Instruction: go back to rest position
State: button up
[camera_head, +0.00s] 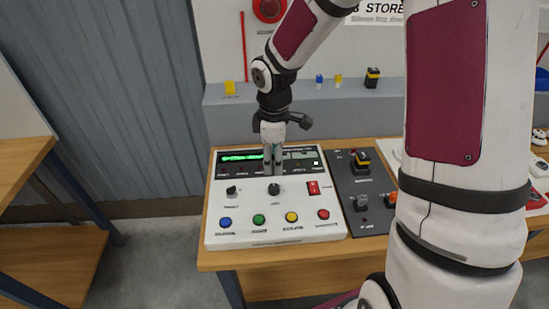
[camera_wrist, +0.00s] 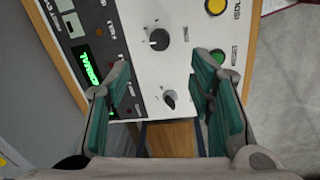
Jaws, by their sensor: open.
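My gripper (camera_head: 273,166) points down over the white control panel (camera_head: 240,214), just above its black middle knob (camera_head: 274,189). In the wrist view the two green-padded fingers (camera_wrist: 163,103) stand wide apart with nothing between them. The wrist view shows two black knobs, one (camera_wrist: 159,39) beyond the fingers and one (camera_wrist: 169,99) between them in the picture. The panel's display lights green (camera_head: 241,156). A red switch (camera_head: 313,188) sits at the panel's right. Blue, green, yellow and red buttons line its front. I cannot tell how high the fingertips are above the panel.
A dark panel (camera_head: 363,220) with a yellow-black switch stands right of the white one on the wooden table (camera_head: 221,262). A grey ledge (camera_head: 300,123) with small blocks runs behind. My arm hides part of the table's right. A wooden shelf (camera_head: 25,140) stands at left, with open floor between.

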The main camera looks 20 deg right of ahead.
jog(key=s+d+r+m+t+h, duration=0.15)
jog(key=s+r+m, duration=0.5)
jog(key=r, duration=0.75)
jog(key=s+r+m+t+y, duration=0.1)
jog(key=s+r+m, duration=0.2)
jog(key=s, duration=0.4)
jog(key=s+a+r+m+t+b, duration=0.1)
jog(key=s+r+m+t, duration=0.1)
jog(key=s+r, duration=0.3)
jog(key=shift+s+a+m+y, duration=0.2)
jog(key=shift+s+m+y, duration=0.15)
jog(key=shift+s+m, duration=0.6)
jog(key=shift+s+t, duration=0.2)
jog(key=shift+t, duration=0.05)
